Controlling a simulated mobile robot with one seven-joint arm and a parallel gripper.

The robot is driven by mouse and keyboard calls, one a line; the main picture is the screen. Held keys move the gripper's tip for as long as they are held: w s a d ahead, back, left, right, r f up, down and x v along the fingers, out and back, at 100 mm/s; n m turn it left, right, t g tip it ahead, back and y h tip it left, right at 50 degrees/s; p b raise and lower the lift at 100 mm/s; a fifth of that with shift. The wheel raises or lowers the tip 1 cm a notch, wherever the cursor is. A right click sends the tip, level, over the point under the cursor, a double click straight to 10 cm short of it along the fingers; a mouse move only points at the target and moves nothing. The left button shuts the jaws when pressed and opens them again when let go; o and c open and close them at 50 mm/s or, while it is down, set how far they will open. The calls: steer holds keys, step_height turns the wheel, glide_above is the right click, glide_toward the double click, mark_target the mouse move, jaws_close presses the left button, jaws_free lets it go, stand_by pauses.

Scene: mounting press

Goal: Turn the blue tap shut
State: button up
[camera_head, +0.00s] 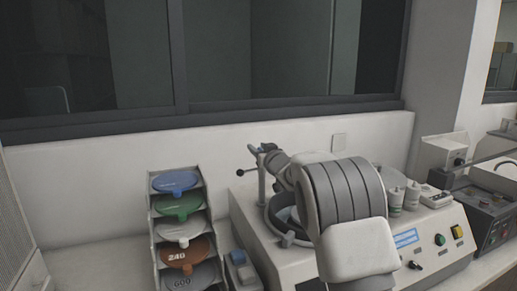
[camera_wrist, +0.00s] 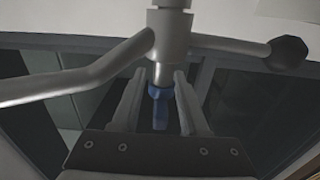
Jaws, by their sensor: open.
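The blue tap (camera_wrist: 159,112) shows in the wrist view as a small blue lever on a grey metal pipe fitting. It lies between the two fingers of my gripper (camera_wrist: 160,77), with a visible gap on each side. My gripper is open and holds nothing. My arm hides part of the machine there, and I cannot make out the fingertips in that view.
A metal pipe arm (camera_wrist: 75,82) and a dark knob (camera_wrist: 287,52) flank the fitting close to my fingers. A rack of coloured discs (camera_head: 175,209) stands left of the machine (camera_head: 440,250). A wall and dark window lie behind.

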jaws_close()
